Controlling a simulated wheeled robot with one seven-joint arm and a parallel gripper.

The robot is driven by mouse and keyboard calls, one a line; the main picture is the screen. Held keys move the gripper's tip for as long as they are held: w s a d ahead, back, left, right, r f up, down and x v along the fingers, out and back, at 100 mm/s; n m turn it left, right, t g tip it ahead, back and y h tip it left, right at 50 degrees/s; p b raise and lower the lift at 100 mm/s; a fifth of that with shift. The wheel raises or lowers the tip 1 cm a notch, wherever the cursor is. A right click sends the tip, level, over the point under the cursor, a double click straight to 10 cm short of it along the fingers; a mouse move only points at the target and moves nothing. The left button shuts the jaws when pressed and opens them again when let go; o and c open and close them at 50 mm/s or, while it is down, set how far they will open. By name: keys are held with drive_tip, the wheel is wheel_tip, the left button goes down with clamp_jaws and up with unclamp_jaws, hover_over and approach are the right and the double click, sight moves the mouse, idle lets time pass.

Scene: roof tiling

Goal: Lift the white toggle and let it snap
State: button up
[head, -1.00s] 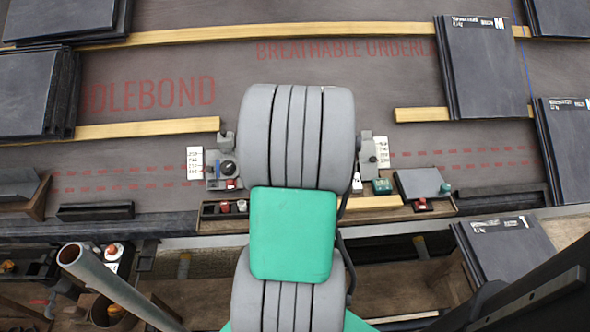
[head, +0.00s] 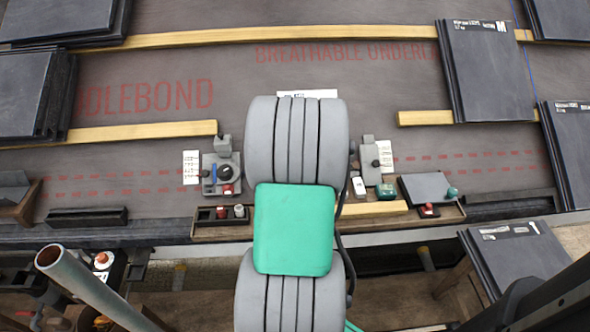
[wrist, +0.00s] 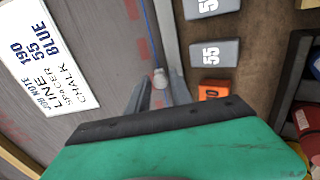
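The small white toggle (wrist: 160,76) shows in the wrist view, close to the blue chalk line. My gripper (wrist: 160,88) has its two grey fingers apart, one on each side of the toggle, with a narrow gap seeming to show around it. I cannot tell whether either finger touches it. A blue line (wrist: 149,18) runs from the top edge toward the toggle. In the head view my own arm hides the gripper and the toggle.
In the wrist view a job note (wrist: 42,55) lies left; a grey block marked 55 (wrist: 214,53) and an orange block (wrist: 214,90) lie right. In the head view, a wooden tray (head: 222,229) and dial device (head: 221,172) stand left of my arm, slates (head: 487,70) right.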

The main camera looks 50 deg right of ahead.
clamp_jaws()
drive_tip(key=shift+r, duration=0.1)
drive_tip(key=shift+p+v, duration=1.6)
drive_tip(key=shift+v, duration=0.45)
drive_tip(key=shift+o, duration=2.2)
unclamp_jaws()
drive_tip(key=p+v, duration=0.4)
drive_tip(key=v, duration=0.2)
